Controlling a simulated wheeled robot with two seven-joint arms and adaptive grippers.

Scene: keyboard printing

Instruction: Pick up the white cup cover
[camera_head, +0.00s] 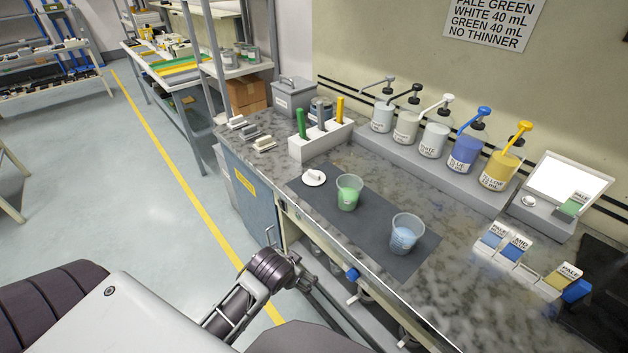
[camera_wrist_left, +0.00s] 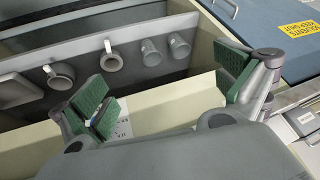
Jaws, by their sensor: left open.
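The white cup cover (camera_head: 314,178) lies on the dark mat (camera_head: 377,222) at its left end, beside the clear cup with green liquid (camera_head: 348,192). A small raised knob shows on its top. My left gripper (camera_head: 291,262) is below and in front of the counter edge, well apart from the cover. In the left wrist view my left gripper (camera_wrist_left: 168,88) is open, with green pads wide apart and nothing between them. The cover does not show in that view. My right gripper is not in view.
A second cup with blue liquid (camera_head: 405,233) stands on the mat. A white holder (camera_head: 318,143) with green and yellow handles stands behind the cover. Pump bottles (camera_head: 433,139) line the back. Under the counter, an open bay (camera_wrist_left: 130,60) holds several grey cups.

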